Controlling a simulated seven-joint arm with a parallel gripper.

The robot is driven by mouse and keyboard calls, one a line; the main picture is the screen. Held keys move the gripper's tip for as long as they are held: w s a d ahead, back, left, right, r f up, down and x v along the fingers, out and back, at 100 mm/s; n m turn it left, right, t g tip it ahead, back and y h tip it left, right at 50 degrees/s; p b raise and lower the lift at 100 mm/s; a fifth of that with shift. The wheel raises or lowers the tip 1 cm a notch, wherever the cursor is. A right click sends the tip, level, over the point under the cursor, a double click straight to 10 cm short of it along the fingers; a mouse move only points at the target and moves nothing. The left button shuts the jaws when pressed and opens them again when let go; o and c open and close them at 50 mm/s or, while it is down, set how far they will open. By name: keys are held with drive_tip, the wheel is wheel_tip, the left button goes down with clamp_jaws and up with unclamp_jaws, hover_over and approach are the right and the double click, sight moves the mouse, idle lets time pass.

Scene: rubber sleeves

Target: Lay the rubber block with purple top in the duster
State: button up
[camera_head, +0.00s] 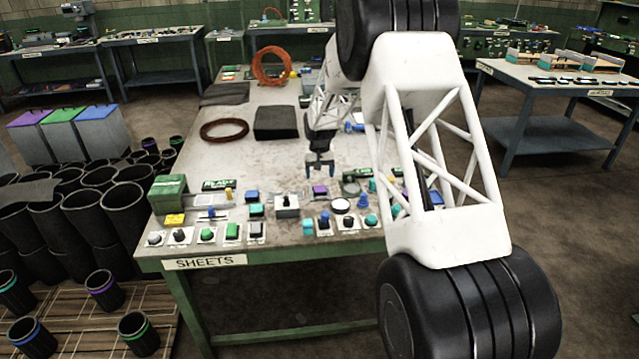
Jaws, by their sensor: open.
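A small block with a purple top (320,190) stands among the small parts near the middle of the front of the table. My gripper (320,172) is above and slightly behind it, pointing down. I cannot tell for certain which thing is the duster. Part of the right side of the table is hidden behind my white arm link.
The table (290,141) carries rows of small coloured buttons and blocks along its front. A dark red cable coil (224,130) and a dark square stack (276,122) lie farther back. Lidded bins (98,126) and black sleeves (86,215) stand left of the table.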

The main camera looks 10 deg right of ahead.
sight(320, 189)
drive_tip(key=shift+r, duration=2.85)
drive_tip(key=shift+r, duration=0.1)
drive_tip(key=s+d+r, duration=0.1)
drive_tip(key=s+r, duration=0.6)
drive_tip(key=s, duration=0.3)
drive_tip(key=s+d+r+t, duration=0.1)
drive_tip(key=s+r, duration=0.5)
drive_tip(key=s, duration=0.5)
drive_tip(key=s+d+r, duration=0.2)
drive_tip(key=s+r, duration=0.5)
drive_tip(key=s, duration=0.3)
drive_tip(key=s+d+f+t, duration=0.1)
drive_tip(key=s, duration=3.1)
drive_tip(key=shift+d+f+t, duration=0.2)
drive_tip(key=shift+f+t, duration=0.1)
drive_tip(key=shift+f, duration=0.1)
